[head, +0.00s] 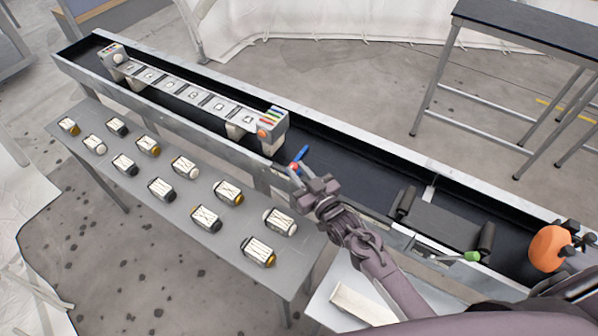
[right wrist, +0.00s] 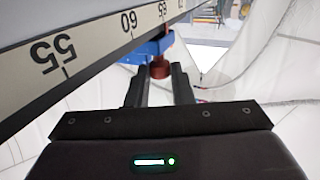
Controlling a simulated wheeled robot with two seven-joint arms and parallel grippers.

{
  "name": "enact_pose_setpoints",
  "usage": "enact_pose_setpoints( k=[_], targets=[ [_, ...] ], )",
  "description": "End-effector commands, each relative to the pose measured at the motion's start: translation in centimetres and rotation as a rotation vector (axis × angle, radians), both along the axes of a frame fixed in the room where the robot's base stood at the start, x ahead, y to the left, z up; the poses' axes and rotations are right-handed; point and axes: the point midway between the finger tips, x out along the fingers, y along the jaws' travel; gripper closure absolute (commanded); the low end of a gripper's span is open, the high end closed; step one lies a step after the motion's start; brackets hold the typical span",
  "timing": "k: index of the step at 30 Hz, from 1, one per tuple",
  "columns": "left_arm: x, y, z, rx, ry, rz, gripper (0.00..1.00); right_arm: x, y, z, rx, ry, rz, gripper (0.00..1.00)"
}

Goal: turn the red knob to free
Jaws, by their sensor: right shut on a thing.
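The red knob (right wrist: 160,68) sits under a blue part (right wrist: 152,47) at the edge of the long trough, and shows small in the head view (head: 293,168) beside a blue lever (head: 300,155). My right gripper (head: 301,180) reaches to it from the lower right. In the right wrist view its two dark fingers (right wrist: 160,88) are closed around the knob, which shows between and just beyond their tips. The knob's marking is not readable. My left gripper is not in view.
The long trough (head: 340,160) holds a grey rack (head: 190,92) with several labelled slots. A table (head: 75,140) carries several small blocks. An orange object (head: 549,248) and a green knob (head: 472,256) are at the right. A number scale (right wrist: 95,50) runs close above my right gripper.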

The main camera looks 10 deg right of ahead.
Motion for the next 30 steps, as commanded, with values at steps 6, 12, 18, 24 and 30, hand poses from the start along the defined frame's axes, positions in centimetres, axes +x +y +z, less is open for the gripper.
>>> enact_pose_setpoints(
  k=[6,12,18,24,30],
  targets=[
    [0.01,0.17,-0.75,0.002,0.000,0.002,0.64,0.19,-0.31,-0.10,-0.005,-0.004,0.102,1.00],
    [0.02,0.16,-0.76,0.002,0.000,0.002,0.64,0.15,-0.31,0.03,0.000,0.000,0.132,1.00],
    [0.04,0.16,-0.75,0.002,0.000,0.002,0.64,0.14,-0.32,0.02,0.000,0.000,0.131,0.74],
    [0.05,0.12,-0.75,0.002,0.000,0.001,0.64,0.14,-0.30,0.02,0.000,0.000,0.130,0.58],
    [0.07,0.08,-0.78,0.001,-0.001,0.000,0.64,0.06,-0.33,-0.03,0.000,0.001,0.130,0.58]
  ],
)
